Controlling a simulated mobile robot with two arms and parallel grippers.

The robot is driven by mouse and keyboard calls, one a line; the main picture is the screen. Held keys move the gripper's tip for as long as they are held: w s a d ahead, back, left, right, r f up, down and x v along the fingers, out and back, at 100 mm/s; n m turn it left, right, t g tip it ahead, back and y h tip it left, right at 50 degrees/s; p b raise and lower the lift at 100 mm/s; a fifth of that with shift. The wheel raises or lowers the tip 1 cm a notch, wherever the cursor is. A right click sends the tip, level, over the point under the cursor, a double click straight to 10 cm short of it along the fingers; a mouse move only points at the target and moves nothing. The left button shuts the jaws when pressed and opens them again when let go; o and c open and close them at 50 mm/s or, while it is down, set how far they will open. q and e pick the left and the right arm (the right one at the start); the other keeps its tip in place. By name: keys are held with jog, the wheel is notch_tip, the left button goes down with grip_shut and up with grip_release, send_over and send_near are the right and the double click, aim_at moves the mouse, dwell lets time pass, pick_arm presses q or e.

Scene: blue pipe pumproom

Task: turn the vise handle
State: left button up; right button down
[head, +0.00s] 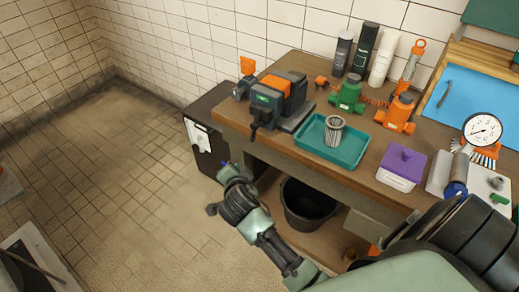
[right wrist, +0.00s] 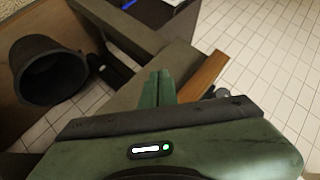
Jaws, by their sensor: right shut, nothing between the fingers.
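The vise (head: 278,98) stands on the left end of the wooden workbench in the head view, a grey body with an orange block on top. A dark part (head: 256,130) hangs at its front; I cannot tell whether this is the handle. My right gripper (head: 229,174) is in front of and below the bench's left end, apart from the vise. Its green fingers (right wrist: 158,88) are together and empty in the right wrist view. The vise cannot be made out in the right wrist view. My left gripper is not in view.
A teal tray (head: 309,153) with a metal cylinder (head: 334,131) is right of the vise. A purple-lidded box (head: 401,167), green and orange valves and a pressure gauge (head: 482,131) stand farther right. A black bucket (head: 310,204) is below. The tiled floor at left is free.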

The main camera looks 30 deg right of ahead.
aim_at(258, 123)
jog(key=s+d+f+m+t+y+b, duration=0.2)
jog(key=s+f+t+b, duration=0.1)
jog(key=s+d+r+m+t+h+b, duration=0.1)
jog(key=s+d+r+m+t+b, duration=0.25)
jog(key=s+d+r+t, duration=0.5)
pick_arm(q)
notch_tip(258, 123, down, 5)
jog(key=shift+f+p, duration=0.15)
jog(key=shift+p, duration=1.1)
pick_arm(e)
jog(key=w+a+r+g, duration=0.1)
jog(key=w+g, duration=0.1)
jog(key=w, duration=0.9)
jog(key=shift+w+a+m+g, duration=0.2)
jog(key=shift+w+m+g, duration=0.1)
jog(key=shift+m+g, duration=0.05)
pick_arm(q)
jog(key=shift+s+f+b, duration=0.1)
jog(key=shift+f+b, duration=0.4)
pick_arm(e)
jog(key=shift+w+a+r, duration=0.2)
jog(key=shift+w+a, duration=0.05)
jog(key=shift+w, duration=0.05)
